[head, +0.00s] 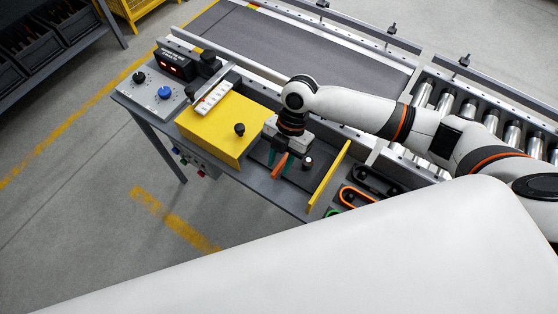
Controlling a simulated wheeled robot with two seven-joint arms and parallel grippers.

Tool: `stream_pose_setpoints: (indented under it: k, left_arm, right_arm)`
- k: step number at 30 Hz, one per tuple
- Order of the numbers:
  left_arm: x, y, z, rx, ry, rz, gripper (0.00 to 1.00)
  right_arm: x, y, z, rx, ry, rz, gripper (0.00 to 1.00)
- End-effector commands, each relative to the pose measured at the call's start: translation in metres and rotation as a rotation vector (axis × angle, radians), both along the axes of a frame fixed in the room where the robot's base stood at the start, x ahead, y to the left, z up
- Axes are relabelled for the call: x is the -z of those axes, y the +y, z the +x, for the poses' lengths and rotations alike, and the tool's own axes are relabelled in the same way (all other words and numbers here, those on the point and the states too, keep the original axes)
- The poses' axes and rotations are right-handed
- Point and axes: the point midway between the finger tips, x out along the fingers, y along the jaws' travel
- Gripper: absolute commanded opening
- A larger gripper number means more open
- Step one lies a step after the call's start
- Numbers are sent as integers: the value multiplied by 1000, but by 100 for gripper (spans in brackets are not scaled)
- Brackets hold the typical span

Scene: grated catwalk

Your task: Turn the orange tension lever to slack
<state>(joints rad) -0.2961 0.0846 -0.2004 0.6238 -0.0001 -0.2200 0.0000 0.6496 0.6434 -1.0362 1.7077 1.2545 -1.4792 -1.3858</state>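The orange tension lever (279,166) is a small bar on the dark recessed part of the grey bench, right of the yellow box. My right gripper (280,160) points down over it from the arm on the right. Its teal fingertips show on both sides of the orange bar, close to it. Whether they press on the lever is too small to tell. The gripper body hides the upper end of the lever and any slack marking. My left gripper is out of view.
The yellow box (212,137) with a black knob stands left of my gripper. Oval loops (357,196) lie beyond. The conveyor (300,45) runs behind.

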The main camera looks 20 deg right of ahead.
Motion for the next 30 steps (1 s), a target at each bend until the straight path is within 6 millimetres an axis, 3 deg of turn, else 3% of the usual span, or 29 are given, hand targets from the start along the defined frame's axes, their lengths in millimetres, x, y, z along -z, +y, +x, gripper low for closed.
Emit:
stream_pose_setpoints:
  k: [4,13,19,30]
  left_arm:
    - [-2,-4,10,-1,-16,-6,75]
    - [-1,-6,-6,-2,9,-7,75]
    - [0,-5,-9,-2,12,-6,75]
    - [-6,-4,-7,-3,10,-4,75]
  right_arm:
    - [9,3,-2,0,0,1,33]
    - [11,4,-3,0,-1,1,33]
    - [11,4,-3,0,-1,1,0]
    - [10,3,-3,35,0,0,0]
